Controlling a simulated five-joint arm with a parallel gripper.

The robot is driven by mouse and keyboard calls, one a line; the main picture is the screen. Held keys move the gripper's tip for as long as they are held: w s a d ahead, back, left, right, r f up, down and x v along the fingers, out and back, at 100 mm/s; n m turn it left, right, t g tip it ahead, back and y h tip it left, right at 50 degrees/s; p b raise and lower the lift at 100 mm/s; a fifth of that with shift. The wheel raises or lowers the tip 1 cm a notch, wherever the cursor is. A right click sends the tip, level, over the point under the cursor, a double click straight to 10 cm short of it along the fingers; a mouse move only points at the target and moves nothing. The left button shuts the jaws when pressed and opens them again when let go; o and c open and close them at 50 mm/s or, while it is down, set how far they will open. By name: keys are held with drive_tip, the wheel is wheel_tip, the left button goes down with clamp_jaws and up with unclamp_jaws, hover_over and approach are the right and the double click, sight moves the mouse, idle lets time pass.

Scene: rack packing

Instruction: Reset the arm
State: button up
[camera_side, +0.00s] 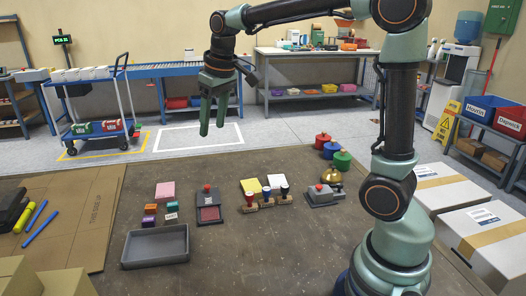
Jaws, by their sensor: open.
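My gripper (212,128) hangs in the air above the back part of the brown work table (250,262), pointing down. Its two fingers are apart and nothing is between them. My arm arches over from its base at the right of the table, and the upper part leaves the top of the picture.
A grey tray (155,262) stands at the front left, with small coloured blocks (172,208) behind it. White boxes (485,240) are at right, cardboard (85,235) at left.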

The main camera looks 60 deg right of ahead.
drive_tip(key=s+a+f+t, duration=0.1)
drive_tip(key=s+a, duration=0.1)
drive_tip(key=s, duration=0.5)
drive_tip(key=s+a+f+t, duration=0.1)
drive_tip(key=s+a+f, duration=0.1)
drive_tip(key=s, duration=0.5)
drive_tip(key=shift+s+f+t, duration=0.15)
drive_tip(key=shift+f+t, duration=0.15)
